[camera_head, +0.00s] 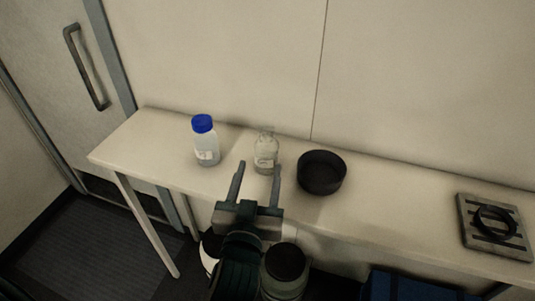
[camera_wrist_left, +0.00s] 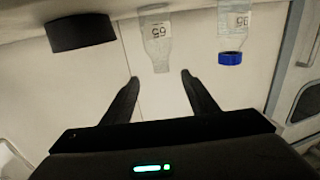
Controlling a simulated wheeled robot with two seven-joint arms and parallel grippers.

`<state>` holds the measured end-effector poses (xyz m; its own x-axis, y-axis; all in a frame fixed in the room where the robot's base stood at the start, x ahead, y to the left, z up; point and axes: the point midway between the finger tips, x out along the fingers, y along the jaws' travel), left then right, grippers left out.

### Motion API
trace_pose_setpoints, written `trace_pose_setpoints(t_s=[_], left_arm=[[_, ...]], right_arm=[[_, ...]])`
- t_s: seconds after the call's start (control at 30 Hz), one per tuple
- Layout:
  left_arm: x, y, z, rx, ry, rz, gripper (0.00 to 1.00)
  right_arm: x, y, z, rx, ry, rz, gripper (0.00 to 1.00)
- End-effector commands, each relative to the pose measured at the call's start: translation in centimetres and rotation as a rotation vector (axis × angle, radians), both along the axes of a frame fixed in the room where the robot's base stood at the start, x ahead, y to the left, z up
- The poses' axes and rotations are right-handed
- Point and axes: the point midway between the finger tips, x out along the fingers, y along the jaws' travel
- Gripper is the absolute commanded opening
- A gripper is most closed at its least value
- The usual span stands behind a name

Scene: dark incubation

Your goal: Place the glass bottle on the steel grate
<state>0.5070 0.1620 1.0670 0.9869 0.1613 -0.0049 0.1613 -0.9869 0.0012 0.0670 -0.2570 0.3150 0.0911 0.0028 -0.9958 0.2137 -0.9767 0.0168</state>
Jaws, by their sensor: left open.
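The clear glass bottle (camera_head: 266,153) stands upright on the table, between a blue-capped bottle and a black bowl. In the left wrist view the glass bottle (camera_wrist_left: 157,40) appears upside down, just beyond the space between the fingers. My left gripper (camera_head: 257,170) is open and empty, in front of the glass bottle, its fingertips pointing at it. It also shows in the left wrist view (camera_wrist_left: 160,76). The steel grate (camera_head: 495,228) lies at the right end of the table with a black ring (camera_head: 494,222) on it. My right gripper is not seen.
The pale table (camera_head: 405,205) is clear between bowl and grate. A wall rises behind it. A blue object (camera_head: 400,287) is below the front edge.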

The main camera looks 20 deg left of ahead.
Motion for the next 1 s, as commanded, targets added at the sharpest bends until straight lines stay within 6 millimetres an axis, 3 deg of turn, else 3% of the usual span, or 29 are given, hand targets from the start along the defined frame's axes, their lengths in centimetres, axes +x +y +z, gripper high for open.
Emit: trace_pose_setpoints(t_s=[0.37,0.8,1.0], left_arm=[[1.5,0.2,0.3,0.003,-0.005,-0.001,0.53],[9.0,1.4,0.5,0.005,-0.004,-0.001,0.53],[11.5,1.8,0.3,0.004,-0.004,-0.001,0.53]], right_arm=[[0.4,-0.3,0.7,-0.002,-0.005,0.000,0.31],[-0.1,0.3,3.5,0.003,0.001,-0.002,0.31],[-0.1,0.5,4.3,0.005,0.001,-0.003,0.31]])
